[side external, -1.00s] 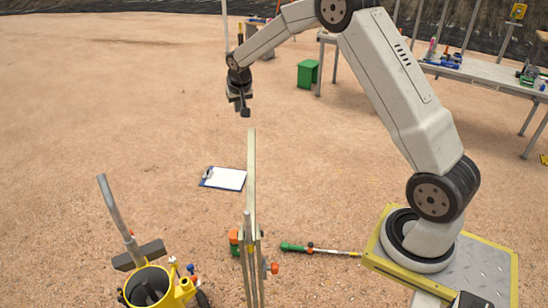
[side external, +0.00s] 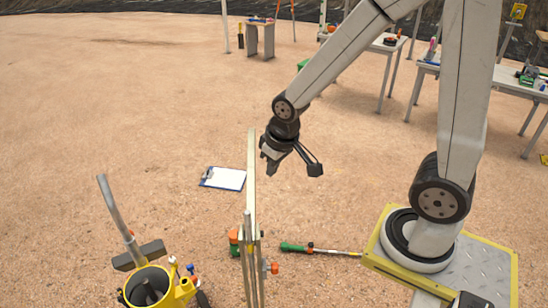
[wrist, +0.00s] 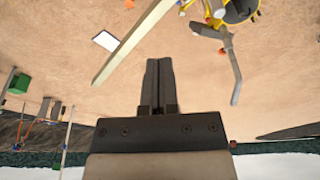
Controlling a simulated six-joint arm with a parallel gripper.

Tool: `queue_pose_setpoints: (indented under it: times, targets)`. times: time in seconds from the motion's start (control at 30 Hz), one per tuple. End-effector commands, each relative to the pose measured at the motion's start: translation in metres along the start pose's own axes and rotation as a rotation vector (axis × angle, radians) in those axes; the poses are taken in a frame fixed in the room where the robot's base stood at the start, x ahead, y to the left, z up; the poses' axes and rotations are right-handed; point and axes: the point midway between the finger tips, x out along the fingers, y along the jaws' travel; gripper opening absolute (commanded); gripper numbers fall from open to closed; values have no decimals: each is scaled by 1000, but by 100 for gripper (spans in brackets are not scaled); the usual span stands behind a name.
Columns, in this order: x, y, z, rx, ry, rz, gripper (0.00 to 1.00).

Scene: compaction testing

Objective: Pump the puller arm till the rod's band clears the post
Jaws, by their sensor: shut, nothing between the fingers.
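A long pale bar (side external: 252,185), which looks like the puller arm, rises from the stand of upright metal posts (side external: 253,270) at the bottom centre. It also slants across the upper left of the wrist view (wrist: 130,45). My gripper (side external: 269,167) is shut and empty, pointing down just right of the bar's upper part, with no clear contact. In the wrist view my gripper (wrist: 158,64) has its fingers together, with the bar apart from them.
A clipboard (side external: 224,179) lies on the ground behind the bar. A green-handled tool (side external: 293,247) lies right of the stand. Tables (side external: 500,75) stand far back; open ground lies between.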

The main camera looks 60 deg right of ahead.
Motion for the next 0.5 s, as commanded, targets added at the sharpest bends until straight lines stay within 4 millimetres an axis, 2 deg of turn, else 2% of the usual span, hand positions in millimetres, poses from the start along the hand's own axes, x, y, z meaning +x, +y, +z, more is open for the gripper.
queue_pose_setpoints:
  times: [0.03,0.13,0.23,0.37,0.4,0.47,0.5]
  targets:
    - [-2,-3,13,-19,-3,-6,0]
    - [-3,-8,31,-47,-10,-14,0]
    - [-3,-10,42,-65,-14,-19,0]
    - [-3,-11,48,-73,-16,-21,0]
    - [-3,-11,48,-74,-17,-21,3]
    - [-3,-11,48,-73,-16,-21,22]
    - [-3,-10,47,-71,-16,-20,35]
